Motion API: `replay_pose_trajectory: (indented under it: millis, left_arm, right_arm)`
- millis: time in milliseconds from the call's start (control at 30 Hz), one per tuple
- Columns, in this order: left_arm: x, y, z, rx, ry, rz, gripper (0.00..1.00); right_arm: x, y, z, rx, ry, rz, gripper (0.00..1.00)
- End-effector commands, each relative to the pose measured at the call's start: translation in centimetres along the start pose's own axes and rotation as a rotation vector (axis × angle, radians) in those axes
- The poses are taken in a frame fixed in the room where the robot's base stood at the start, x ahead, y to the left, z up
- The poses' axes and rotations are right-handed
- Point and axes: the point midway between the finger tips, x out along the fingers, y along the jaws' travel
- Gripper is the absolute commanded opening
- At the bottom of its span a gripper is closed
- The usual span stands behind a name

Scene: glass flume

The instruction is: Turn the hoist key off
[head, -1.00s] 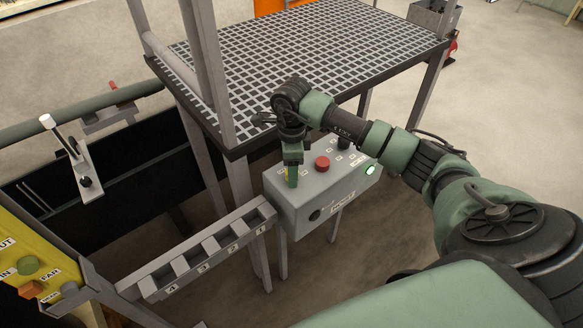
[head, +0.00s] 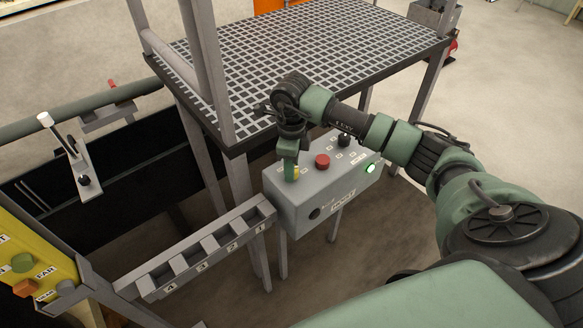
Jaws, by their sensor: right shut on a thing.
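The grey hoist control box (head: 308,205) stands on legs beside the grated platform. On its top are a red button (head: 322,161) and a black knob (head: 344,139). A green lamp (head: 370,168) is lit on its right side. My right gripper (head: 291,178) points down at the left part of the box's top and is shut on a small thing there. That thing, likely the hoist key, is almost wholly hidden by the fingers, so its angle cannot be told. A yellow patch shows beside the fingertips. My left gripper is not in view.
The grated platform (head: 310,50) with its posts lies behind the box. A grey numbered rack (head: 205,250) runs to the left of the box. A yellow panel with buttons (head: 25,245) is at the left edge. A white-handled lever (head: 62,140) stands at the left.

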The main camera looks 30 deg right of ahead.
Motion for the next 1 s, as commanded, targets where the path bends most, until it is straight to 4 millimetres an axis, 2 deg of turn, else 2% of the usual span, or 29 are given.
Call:
replay_pose_trajectory:
  millis: [400, 1000]
  left_arm:
    - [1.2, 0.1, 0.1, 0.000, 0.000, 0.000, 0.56]
    - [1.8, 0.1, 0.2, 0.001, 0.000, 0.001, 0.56]
  right_arm:
    - [0.0, -0.1, 0.1, 0.397, -0.003, -0.003, 0.00]
    - [-0.1, -0.2, 0.0, 0.957, -0.004, -0.002, 0.00]
